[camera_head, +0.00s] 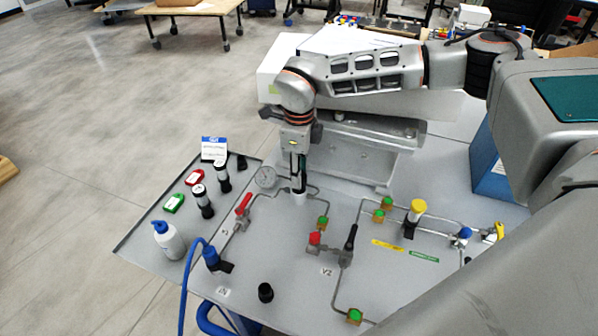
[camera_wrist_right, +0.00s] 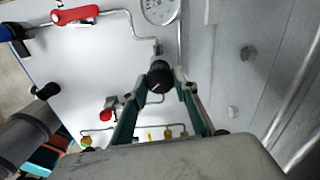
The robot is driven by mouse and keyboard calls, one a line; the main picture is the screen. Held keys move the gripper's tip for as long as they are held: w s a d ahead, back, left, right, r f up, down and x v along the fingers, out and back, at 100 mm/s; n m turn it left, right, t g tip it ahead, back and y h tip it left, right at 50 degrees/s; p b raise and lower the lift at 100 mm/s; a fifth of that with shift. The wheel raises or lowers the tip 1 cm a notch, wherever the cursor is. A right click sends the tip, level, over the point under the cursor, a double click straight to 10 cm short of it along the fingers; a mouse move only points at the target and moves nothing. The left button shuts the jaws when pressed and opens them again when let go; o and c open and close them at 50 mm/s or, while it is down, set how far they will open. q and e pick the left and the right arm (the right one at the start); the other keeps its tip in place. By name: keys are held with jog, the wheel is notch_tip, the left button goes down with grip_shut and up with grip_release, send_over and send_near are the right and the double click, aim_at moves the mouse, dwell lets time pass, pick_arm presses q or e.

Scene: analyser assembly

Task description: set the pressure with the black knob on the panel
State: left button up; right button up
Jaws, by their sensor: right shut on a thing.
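The black knob (camera_wrist_right: 159,75) sits between the fingertips of my right gripper (camera_wrist_right: 163,82) in the right wrist view, with a light mark on its face. The right gripper is shut on it. In the head view the right gripper (camera_head: 298,180) points down at the panel (camera_head: 285,237) near its back edge, and hides the knob there. The round pressure gauge (camera_head: 265,177) stands just left of the gripper. Its dial (camera_wrist_right: 160,8) is cut off at the top of the right wrist view, and its reading is too small to tell. My left gripper is not in view.
A red-handled valve (camera_head: 243,204) stands left of the gauge. A red knob (camera_head: 315,239), a black lever (camera_head: 351,238) and a yellow knob (camera_head: 417,207) stand to the right among thin pipes. A black cap (camera_head: 265,292) is near the front. A grey metal bracket (camera_head: 355,160) rises behind.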

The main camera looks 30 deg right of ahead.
jog(key=shift+m, duration=1.4)
jog(key=o, duration=1.1)
notch_tip(320, 180, up, 12)
jog(key=shift+s, duration=0.1)
